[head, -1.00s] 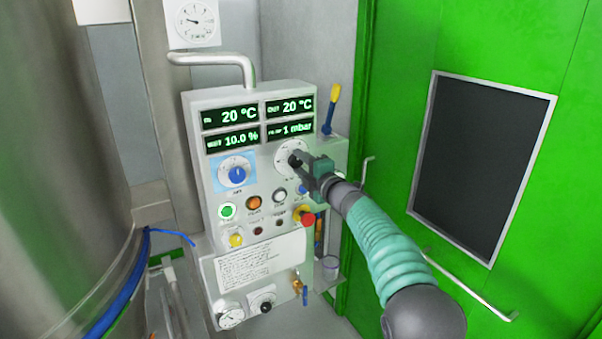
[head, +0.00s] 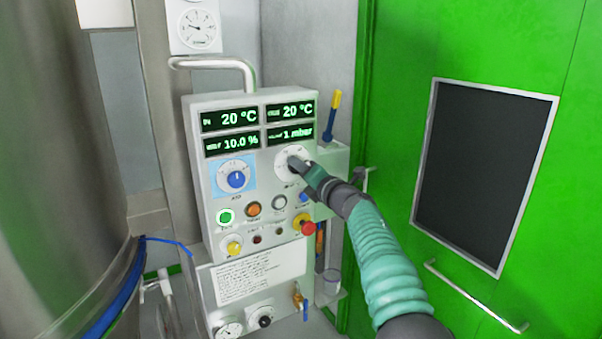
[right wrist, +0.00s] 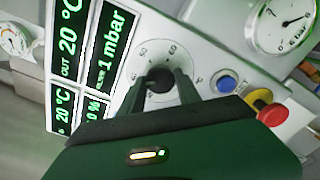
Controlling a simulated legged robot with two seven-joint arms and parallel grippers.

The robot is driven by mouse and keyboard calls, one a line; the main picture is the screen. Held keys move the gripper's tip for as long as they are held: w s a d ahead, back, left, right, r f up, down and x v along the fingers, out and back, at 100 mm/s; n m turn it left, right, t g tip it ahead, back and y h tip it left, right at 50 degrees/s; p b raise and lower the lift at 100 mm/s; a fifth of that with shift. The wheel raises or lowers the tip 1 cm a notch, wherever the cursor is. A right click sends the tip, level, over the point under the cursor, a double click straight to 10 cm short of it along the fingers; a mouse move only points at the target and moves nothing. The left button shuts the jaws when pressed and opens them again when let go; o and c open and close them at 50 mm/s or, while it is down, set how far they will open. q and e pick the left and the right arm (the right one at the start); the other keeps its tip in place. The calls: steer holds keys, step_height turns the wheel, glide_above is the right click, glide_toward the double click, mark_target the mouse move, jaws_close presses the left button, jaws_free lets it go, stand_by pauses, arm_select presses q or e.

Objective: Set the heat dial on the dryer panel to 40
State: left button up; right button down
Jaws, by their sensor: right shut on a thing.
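The dryer panel (head: 262,255) is a pale grey box with dials, buttons and green displays. My right gripper (head: 296,165) is at the white-faced upper right dial (head: 284,158). In the right wrist view its fingers (right wrist: 160,88) are shut on that dial's dark knob (right wrist: 158,80). A scale with numbers shows on the dial face (right wrist: 146,56), but the fingers hide part of it and I cannot read the setting. A second dial with a blue knob (head: 236,180) sits on a blue backing at the left. My left gripper is not in view.
The displays (head: 230,118) read 20 °C, 20 °C, 10.0 % and 1 mbar. Below the dials are several buttons and a red emergency knob (head: 308,229). A steel vessel (head: 60,150) stands left; a green door (head: 400,100) with a handle is right.

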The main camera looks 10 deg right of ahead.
steer(key=shift+f, duration=0.55)
steer(key=c, duration=1)
jaws_free()
steer(key=shift+r, duration=0.15)
steer(key=shift+o, duration=0.7)
steer(key=shift+w+r, duration=0.1)
steer(key=b+v, duration=0.5)
steer(key=v, duration=1.1)
steer(key=shift+s+b, duration=0.3)
steer(key=shift+s, duration=0.05)
steer(key=shift+d, duration=0.1)
